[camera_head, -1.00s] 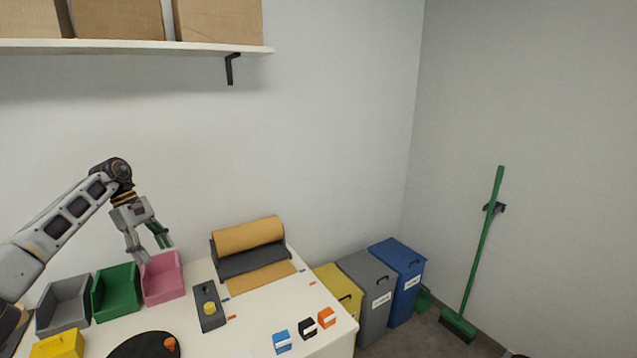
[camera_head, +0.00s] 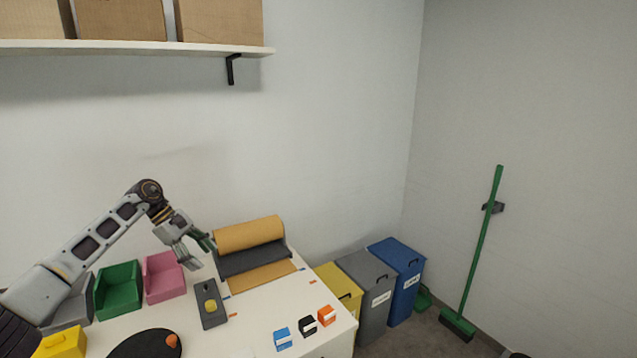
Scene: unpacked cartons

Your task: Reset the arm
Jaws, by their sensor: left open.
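My left arm (camera_head: 92,240) reaches in from the left, over the back of the white table. Its gripper (camera_head: 199,257) is open and empty, with its fingers pointing down and to the right. It hangs just right of the pink bin (camera_head: 163,287) and left of the paper roll (camera_head: 248,234). One fingertip looks green. I cannot tell its exact height above the table. My right gripper is not in view.
Grey (camera_head: 72,314) and green (camera_head: 118,294) bins stand left of the pink one. A dark box with a yellow button (camera_head: 210,307), a black disc (camera_head: 130,345) and small blue, black and orange items lie on the table (camera_head: 255,325). A shelf (camera_head: 150,47) hangs above.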

